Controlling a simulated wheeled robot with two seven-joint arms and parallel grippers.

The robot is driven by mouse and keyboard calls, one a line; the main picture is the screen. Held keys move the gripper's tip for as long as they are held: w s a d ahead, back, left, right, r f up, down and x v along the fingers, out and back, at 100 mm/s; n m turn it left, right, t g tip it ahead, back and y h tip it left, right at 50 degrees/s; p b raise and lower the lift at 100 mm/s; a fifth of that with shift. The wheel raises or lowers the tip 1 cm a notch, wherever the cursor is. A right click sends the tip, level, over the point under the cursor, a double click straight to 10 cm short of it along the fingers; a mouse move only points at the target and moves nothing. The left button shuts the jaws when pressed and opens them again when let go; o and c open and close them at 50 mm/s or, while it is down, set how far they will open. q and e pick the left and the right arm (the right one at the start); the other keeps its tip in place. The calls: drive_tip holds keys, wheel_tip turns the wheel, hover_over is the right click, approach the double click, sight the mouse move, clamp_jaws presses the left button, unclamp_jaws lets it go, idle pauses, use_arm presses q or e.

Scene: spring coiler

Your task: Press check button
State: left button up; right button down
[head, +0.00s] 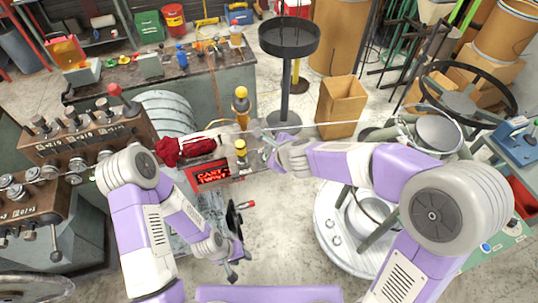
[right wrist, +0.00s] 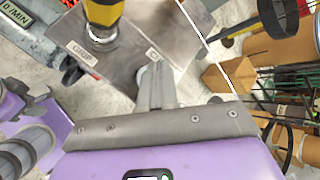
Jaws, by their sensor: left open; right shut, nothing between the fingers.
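The grey metal control panel (right wrist: 125,60) fills the upper middle of the right wrist view. It carries a yellow-and-black knob (right wrist: 103,15) above a label reading GRIP, and a second small label (right wrist: 153,54). My right gripper (right wrist: 157,72) is shut and empty, its tips over the panel close to the second label. A pale rounded part, possibly the check button, shows beside the tips, mostly hidden; contact cannot be told. In the head view my right gripper (head: 272,146) is beside the machine's red-lettered display (head: 212,174). My left gripper (head: 235,262) is open and empty, lower down.
A brown lever console (head: 85,135) stands at the left. A dark red cloth (head: 185,149) lies behind the display. A round black-topped stand (head: 289,40) and an open cardboard box (head: 341,105) are behind my right gripper. A round white base (head: 350,240) stands at the right.

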drive_tip(key=shift+f+b, duration=0.4)
idle(0.5)
drive_tip(key=shift+r, duration=0.1)
drive_tip(key=shift+r+p, duration=0.7)
drive_tip(key=shift+p, duration=0.15)
wheel_tip(320, 180, up, 5)
drive_tip(key=p, duration=0.5)
drive_tip(key=shift+r, duration=0.1)
idle(0.7)
